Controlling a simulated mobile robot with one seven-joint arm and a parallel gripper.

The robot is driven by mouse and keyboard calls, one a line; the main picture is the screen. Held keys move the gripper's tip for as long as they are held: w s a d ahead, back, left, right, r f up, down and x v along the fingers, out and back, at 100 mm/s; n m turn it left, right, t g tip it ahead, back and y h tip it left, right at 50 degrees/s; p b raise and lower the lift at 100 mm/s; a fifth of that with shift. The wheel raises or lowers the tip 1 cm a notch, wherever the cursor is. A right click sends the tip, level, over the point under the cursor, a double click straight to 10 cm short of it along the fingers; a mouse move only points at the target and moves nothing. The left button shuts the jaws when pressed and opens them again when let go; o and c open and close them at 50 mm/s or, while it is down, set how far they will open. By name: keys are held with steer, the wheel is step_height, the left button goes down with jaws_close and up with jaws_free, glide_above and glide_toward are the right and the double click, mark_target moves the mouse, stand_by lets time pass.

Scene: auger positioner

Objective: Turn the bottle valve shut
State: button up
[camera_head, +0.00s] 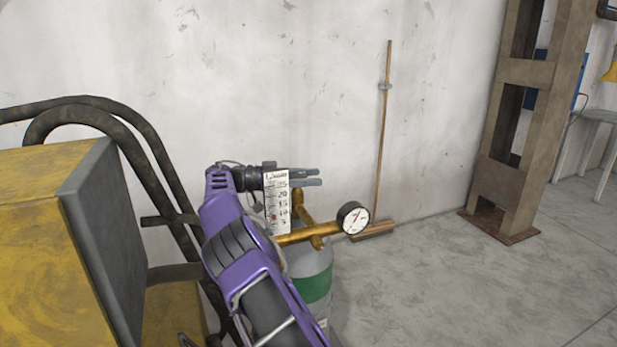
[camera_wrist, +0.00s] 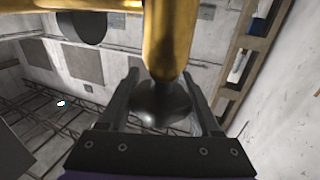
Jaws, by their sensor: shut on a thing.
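The grey bottle (camera_head: 308,262) with a green band stands near the wall, partly hidden behind my purple arm. A brass fitting (camera_head: 325,232) with a round dial gauge (camera_head: 353,217) sits at its top. My gripper (camera_head: 305,177) is at the top of the bottle, beside the fitting. In the wrist view, my gripper (camera_wrist: 162,82) has one finger on each side of a dark rounded valve knob (camera_wrist: 165,105) below a brass pipe (camera_wrist: 172,35). It is shut on this knob. In the head view the knob is hidden.
A yellow box (camera_head: 40,235) and a dark tubular frame (camera_head: 100,110) stand close on the left. A broom (camera_head: 382,140) leans on the wall. The floor (camera_head: 450,285) to the right is clear up to a steel column (camera_head: 510,140).

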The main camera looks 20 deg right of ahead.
steer(key=shift+r, duration=0.1)
stand_by(0.3)
steer(key=o, duration=1.4)
steer(key=shift+g, duration=0.3)
steer(key=shift+c, duration=0.2)
step_height(320, 180, up, 10)
steer(key=p, duration=0.3)
